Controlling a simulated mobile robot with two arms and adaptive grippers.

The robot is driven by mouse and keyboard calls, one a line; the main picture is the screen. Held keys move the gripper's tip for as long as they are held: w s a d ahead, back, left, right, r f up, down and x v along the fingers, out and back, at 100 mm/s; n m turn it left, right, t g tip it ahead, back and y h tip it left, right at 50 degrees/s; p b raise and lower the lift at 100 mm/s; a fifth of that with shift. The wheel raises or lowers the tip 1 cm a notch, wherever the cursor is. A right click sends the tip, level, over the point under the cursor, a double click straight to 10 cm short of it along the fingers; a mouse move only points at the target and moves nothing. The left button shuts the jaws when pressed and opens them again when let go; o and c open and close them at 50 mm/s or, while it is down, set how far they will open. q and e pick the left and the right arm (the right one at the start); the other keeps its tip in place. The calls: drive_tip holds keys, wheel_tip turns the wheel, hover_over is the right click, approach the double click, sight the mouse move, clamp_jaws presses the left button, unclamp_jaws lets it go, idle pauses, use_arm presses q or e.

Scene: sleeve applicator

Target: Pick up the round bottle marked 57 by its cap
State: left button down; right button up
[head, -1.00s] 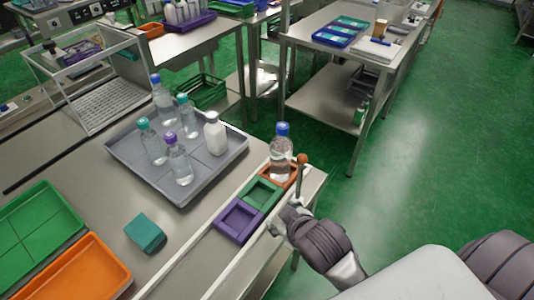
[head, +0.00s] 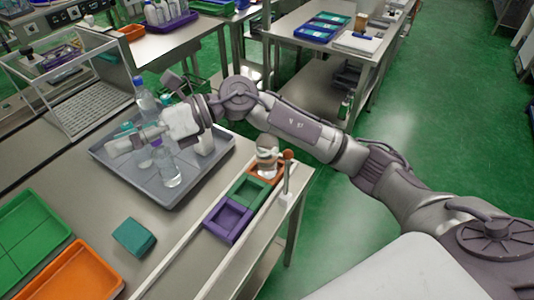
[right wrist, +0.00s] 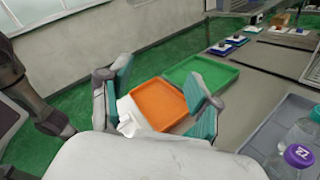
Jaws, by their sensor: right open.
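Several bottles stand upright on the grey tray (head: 205,183). A clear bottle (head: 168,170) at the tray's front, purple-capped earlier, has its top hidden by my right arm in the head view. In the right wrist view a purple cap (right wrist: 299,156) with a white mark, not clearly legible, shows at the lower right. I cannot tell which bottle bears 57. My right gripper (head: 122,143) is over the tray's left part, among the bottle tops. In the right wrist view the right gripper (right wrist: 162,95) has its teal-padded fingers apart, with nothing between them. My left gripper is not in view.
A clear bottle (head: 267,167) stands in the orange holder at the table edge, beside green (head: 250,190) and purple (head: 228,220) holders. A teal block (head: 134,236), an orange tray (head: 75,283) and a green tray (head: 28,235) lie on the left.

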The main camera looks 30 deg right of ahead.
drive_tip(key=w+d+f+n+h, duration=0.3)
drive_tip(key=w+d+f+h, duration=0.1)
drive_tip(key=d+h, duration=0.35)
wheel_tip(320, 180, up, 4)
drive_tip(key=h, duration=1)
hover_over(267, 150)
drive_tip(key=w+d, duration=0.1)
drive_tip(key=w, duration=0.1)
drive_tip(key=shift+m+y, duration=0.25)
drive_tip(key=shift+m, duration=0.15)
wheel_tip(267, 150, down, 8)
drive_tip(key=shift+d, duration=0.1)
drive_tip(key=shift+w+f+p, duration=0.1)
drive_tip(key=shift+f+p, duration=0.5)
drive_tip(key=f, duration=0.2)
drive_tip(key=f+p, duration=0.1)
drive_tip(key=shift+w+d+f, duration=0.1)
drive_tip(key=shift+w+f, duration=0.1)
drive_tip(key=shift+f, duration=0.5)
drive_tip(key=shift+c, duration=0.3)
